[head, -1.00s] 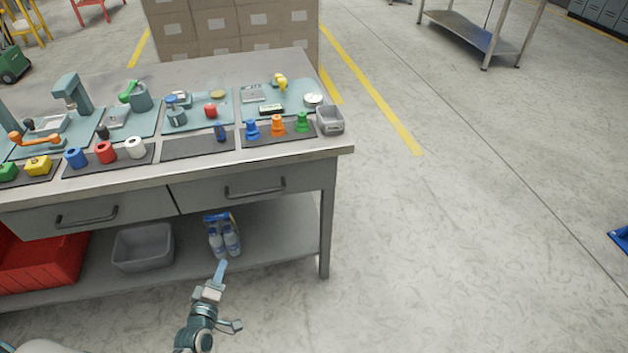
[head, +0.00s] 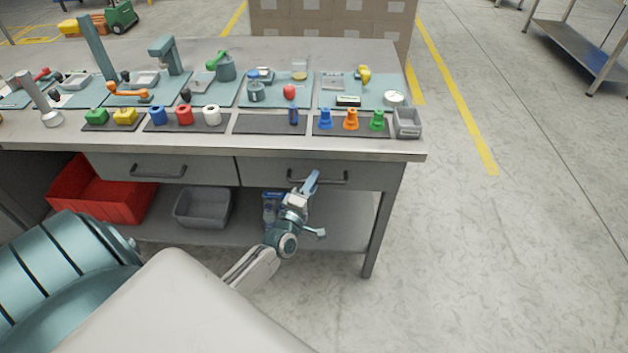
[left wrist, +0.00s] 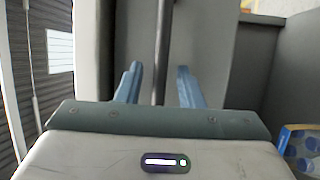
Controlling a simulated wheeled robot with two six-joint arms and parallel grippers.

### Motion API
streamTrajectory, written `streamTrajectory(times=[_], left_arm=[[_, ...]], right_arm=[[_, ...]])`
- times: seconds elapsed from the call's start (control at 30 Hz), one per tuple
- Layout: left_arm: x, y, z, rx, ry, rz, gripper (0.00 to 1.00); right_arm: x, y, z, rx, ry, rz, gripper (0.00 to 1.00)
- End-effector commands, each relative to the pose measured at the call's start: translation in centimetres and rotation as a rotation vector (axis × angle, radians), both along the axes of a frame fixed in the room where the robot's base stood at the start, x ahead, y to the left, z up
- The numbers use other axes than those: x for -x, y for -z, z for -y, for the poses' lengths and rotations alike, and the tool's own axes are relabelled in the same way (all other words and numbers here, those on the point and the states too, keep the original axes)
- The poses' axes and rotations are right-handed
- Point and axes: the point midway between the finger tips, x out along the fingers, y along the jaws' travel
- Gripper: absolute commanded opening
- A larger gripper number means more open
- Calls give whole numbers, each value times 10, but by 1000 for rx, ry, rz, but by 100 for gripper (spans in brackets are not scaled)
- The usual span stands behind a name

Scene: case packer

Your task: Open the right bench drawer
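The right bench drawer (head: 262,173) is a grey front under the bench top and looks closed. Its dark bar handle (head: 338,181) is partly hidden by my left gripper (head: 311,183), whose blue fingers reach up to it. In the left wrist view, the handle (left wrist: 161,45) runs upright between the two blue fingers of my left gripper (left wrist: 159,84). The fingers are apart, with a gap showing on each side of the bar. My right gripper is not in view.
The left drawer (head: 200,170) is closed. Below, the shelf holds a red bin (head: 100,205), a grey bin (head: 203,222) and bottles (head: 268,212) behind my left gripper. Small parts stand on the bench top (head: 230,143).

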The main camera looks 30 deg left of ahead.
Motion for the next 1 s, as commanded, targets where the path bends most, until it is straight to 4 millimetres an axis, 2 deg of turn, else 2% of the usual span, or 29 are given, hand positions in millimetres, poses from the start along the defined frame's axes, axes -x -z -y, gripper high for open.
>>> streamTrajectory(times=[0.1, 0.37, 0.53, 0.57, 1.0], left_arm=[[-6, -1, -1, 0, 0, 0, 34], [-7, -1, -1, 0, 0, -1, 34], [-7, -1, -1, -1, 0, -1, 3], [-7, -1, -1, -1, 0, -1, 0], [-2, 0, 2, 0, 0, -3, 0]], right_arm=[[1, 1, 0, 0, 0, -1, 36], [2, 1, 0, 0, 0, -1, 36], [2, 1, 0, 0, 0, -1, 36], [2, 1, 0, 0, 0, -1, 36], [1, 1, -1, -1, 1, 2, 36]])
